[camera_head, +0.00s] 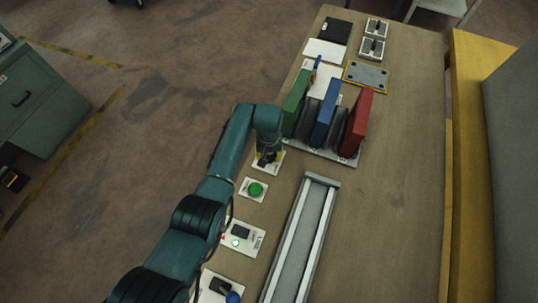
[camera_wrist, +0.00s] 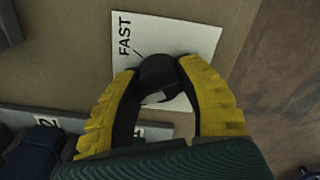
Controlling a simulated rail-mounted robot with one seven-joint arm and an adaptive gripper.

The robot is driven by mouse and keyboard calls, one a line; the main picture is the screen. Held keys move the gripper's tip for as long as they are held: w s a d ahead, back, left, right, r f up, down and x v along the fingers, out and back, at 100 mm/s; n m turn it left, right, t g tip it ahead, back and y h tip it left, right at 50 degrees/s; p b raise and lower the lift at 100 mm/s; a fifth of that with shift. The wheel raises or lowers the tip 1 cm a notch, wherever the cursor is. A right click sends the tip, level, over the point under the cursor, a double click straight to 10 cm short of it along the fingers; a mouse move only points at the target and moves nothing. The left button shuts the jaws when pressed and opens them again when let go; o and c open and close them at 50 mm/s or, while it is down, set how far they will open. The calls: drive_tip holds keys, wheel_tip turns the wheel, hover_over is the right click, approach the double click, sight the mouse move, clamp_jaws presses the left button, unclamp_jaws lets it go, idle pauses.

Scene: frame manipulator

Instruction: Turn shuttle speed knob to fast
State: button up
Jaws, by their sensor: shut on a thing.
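The shuttle speed knob (camera_wrist: 158,72) is dark and round and sits on a white plate (camera_wrist: 180,35) marked FAST in the wrist view. My gripper (camera_wrist: 160,75) has two yellow fingers with black inner pads, closed around the knob from both sides. The fingers and knob hide part of the plate, and any other label is not visible. A short line near the word FAST runs toward the knob; where the knob's pointer stands cannot be told. In the head view my gripper (camera_head: 267,157) is over the same plate (camera_head: 276,166), and the knob is mostly hidden there.
A rack with green (camera_head: 296,103), blue (camera_head: 326,113) and red (camera_head: 356,124) upright panels stands close behind and right of my gripper. A green button (camera_head: 255,189) and a switch plate (camera_head: 243,238) lie nearer. A long metal rail (camera_head: 303,240) runs along the table.

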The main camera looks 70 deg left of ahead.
drive_tip(key=m+p, duration=0.1)
drive_tip(key=m, duration=0.2)
drive_tip(key=m+p, duration=0.1)
drive_tip(key=m, duration=0.2)
drive_tip(key=shift+m+p, duration=0.3)
drive_tip(key=shift+m, duration=0.1)
drive_tip(key=m, duration=0.3)
drive_tip(key=shift+p, duration=0.3)
drive_tip(key=shift+m, duration=2)
drive_tip(key=shift+f, duration=0.1)
drive_tip(key=o, duration=1.2)
